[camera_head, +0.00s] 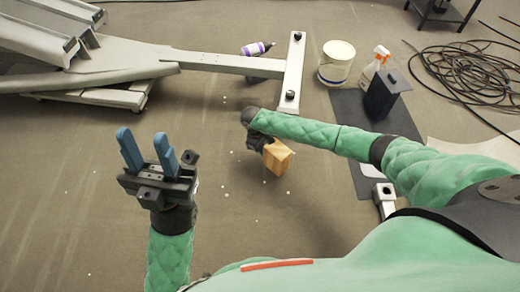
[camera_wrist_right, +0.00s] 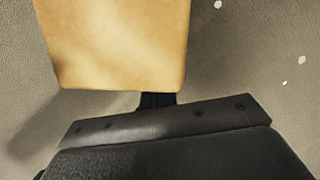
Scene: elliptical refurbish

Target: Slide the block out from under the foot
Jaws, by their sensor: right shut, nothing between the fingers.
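The wooden block (camera_head: 278,158) is in the middle of the head view, well in front of the machine's T-shaped foot bar (camera_head: 293,75) and apart from it. It fills the top of the right wrist view (camera_wrist_right: 115,40), close to the gripper body. My right gripper (camera_head: 262,145) is right beside the block, shut, with its fingers mostly hidden behind it. I cannot tell whether they touch the block or whether it rests on the floor. My left gripper (camera_head: 146,150) is open and empty over bare floor, its blue fingers apart.
The grey elliptical frame (camera_head: 120,62) fills the upper left. A purple-labelled bottle (camera_head: 256,48), a white tub (camera_head: 337,62), a spray bottle (camera_head: 376,62) and a dark box (camera_head: 382,94) stand beyond my right arm. Coiled black cable (camera_head: 465,75) lies at right. Small white bits dot the floor.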

